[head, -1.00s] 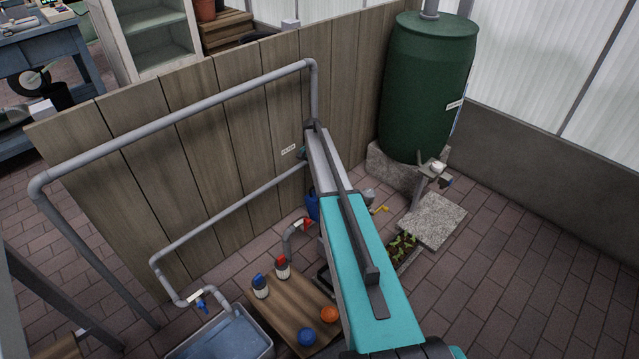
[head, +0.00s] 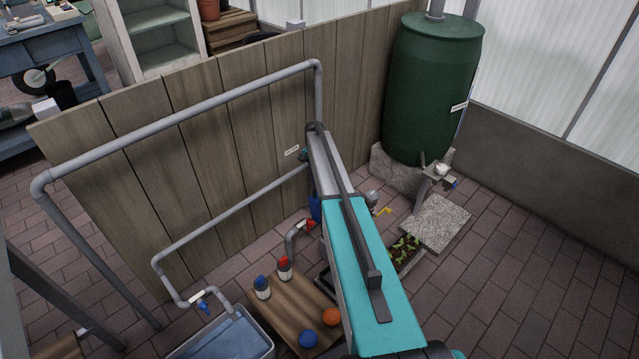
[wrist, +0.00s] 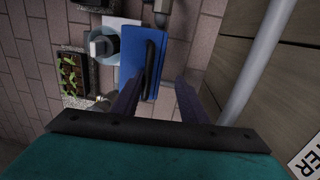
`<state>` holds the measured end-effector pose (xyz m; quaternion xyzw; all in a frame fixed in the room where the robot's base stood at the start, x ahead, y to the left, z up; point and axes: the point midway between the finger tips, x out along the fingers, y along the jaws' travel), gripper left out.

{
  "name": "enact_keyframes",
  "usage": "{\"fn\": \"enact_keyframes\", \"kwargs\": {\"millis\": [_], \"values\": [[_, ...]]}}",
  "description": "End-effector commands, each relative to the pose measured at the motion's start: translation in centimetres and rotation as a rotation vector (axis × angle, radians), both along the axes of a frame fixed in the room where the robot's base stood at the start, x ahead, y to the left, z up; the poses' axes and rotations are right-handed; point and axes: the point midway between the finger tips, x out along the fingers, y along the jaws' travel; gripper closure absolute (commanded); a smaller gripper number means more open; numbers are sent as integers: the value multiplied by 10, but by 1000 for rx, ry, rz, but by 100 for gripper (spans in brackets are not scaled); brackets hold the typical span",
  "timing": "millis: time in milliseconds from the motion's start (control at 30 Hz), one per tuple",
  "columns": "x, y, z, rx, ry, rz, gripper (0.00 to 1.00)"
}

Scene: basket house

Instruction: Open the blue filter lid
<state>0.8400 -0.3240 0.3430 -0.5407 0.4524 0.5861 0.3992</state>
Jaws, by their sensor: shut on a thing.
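The blue filter lid (wrist: 132,62) is a flat blue panel with a black bar handle (wrist: 151,58), in the upper middle of the wrist view. My gripper (wrist: 156,84) is at the near end of this handle, with one dark finger on each side, and is shut on it. In the head view a small part of the blue filter (head: 315,208) shows beside my arm, low by the wooden wall. My arm hides the rest of it and my gripper there.
A grey pipe (wrist: 262,50) and the wooden wall (wrist: 298,85) are close on the right in the wrist view. A planter (wrist: 72,72) is on the left. A green barrel (head: 432,90) and a low wooden table (head: 292,312) with bottles and balls stand nearby.

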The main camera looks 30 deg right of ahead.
Motion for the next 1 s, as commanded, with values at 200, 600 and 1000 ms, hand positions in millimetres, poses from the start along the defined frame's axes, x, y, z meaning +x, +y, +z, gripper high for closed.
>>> {"fn": "enact_keyframes", "kwargs": {"millis": [200, 600, 1000], "values": [[9, 4, 23, 3, -17, 4, 72], [11, 3, 84, 1, -10, 1, 72], [13, 2, 132, 0, -2, 0, 72]]}}
